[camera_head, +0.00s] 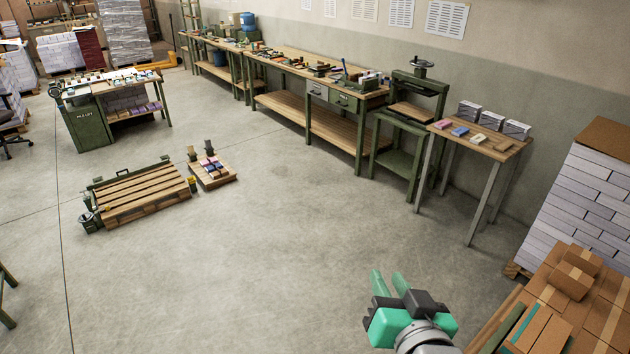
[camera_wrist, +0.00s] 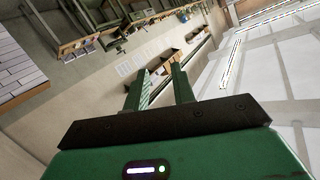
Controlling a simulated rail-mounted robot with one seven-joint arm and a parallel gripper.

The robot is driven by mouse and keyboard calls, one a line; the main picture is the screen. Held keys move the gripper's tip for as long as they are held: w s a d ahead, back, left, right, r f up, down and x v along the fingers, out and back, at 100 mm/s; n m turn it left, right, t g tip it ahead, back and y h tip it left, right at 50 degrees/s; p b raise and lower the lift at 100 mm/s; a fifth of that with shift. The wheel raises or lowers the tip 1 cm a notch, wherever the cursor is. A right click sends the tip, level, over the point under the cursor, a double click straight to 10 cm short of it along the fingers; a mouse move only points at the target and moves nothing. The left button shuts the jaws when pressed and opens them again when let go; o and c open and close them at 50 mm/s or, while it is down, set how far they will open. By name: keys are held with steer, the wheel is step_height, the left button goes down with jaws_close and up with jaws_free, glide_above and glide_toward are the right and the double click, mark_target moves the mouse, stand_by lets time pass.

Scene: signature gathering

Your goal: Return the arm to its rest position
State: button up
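My gripper (camera_head: 389,284) shows at the lower right of the head view, raised above the open concrete floor. Its two green fingers point up and to the left in that picture. In the wrist view my gripper (camera_wrist: 161,80) has its two fingers apart with a clear gap between them. Nothing is held in the gap; the far wall and shelving show through it. The wrist view is tilted, with the wall and benches slanting across it.
Boxes on a pallet (camera_head: 580,310) stand close to the right of my gripper, with a tall paper stack (camera_head: 590,190) behind. A small wooden table (camera_head: 500,147) and a long workbench (camera_head: 325,120) line the wall. A low slatted platform (camera_head: 140,195) lies left. The middle floor is clear.

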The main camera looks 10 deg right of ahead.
steer(key=s+a+r+n+t+p, duration=0.1)
steer(key=a+r+n+t, duration=0.15)
steer(key=a+r, duration=0.55)
steer(key=s+a+r+n+t+p, duration=0.1)
steer(key=s+a+r+t, duration=0.3)
steer(key=r, duration=0.9)
steer(key=s+a+r+t+y, duration=0.1)
steer(key=s+a+r, duration=0.1)
steer(key=a+r, duration=0.2)
steer(key=s+a+r+n+t+y, duration=0.1)
steer(key=s+a+r+t, duration=0.1)
steer(key=r, duration=0.5)
steer(key=shift+s+a+p, duration=0.3)
steer(key=shift+s+a, duration=0.45)
steer(key=shift+a, duration=0.5)
